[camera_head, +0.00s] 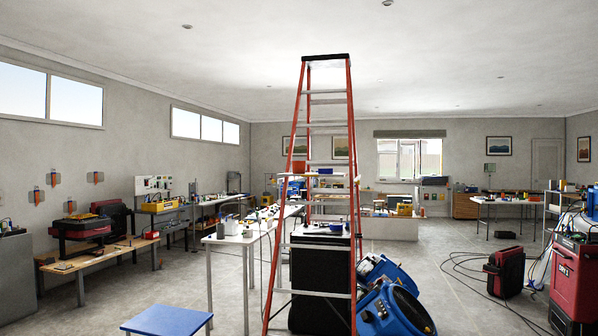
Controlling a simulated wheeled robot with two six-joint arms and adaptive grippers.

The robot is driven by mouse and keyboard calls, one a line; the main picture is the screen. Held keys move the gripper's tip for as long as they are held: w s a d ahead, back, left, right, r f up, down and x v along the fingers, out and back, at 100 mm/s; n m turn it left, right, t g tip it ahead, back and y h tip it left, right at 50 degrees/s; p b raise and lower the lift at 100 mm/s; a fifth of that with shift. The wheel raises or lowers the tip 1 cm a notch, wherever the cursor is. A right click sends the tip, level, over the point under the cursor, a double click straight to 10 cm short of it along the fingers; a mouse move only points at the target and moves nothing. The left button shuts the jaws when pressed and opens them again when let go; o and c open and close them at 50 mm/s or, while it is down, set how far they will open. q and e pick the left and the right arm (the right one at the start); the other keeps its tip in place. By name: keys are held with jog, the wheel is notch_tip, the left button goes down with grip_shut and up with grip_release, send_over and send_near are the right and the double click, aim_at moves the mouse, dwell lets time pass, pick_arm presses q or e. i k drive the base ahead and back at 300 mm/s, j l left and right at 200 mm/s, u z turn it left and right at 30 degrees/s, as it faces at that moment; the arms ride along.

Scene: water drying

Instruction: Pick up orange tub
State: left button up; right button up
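Small orange items hang on the left wall (54,179), too small to identify. A small orange spot (422,212) shows among the items at the back, also too small to tell. Neither of my grippers is in view.
An orange stepladder (271,262) stands close ahead in the middle. A blue-topped stool (167,319) is at the front left. A red machine (576,275) stands at the right. Cables cross the open floor (455,290).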

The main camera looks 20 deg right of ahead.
aim_at(298, 167)
jog(key=i+l+z, duration=0.65)
jog(key=i, duration=0.25)
jog(key=i+l+z, duration=0.3)
jog(key=i, duration=0.2)
jog(key=i+z, duration=0.35)
jog(key=i, duration=0.15)
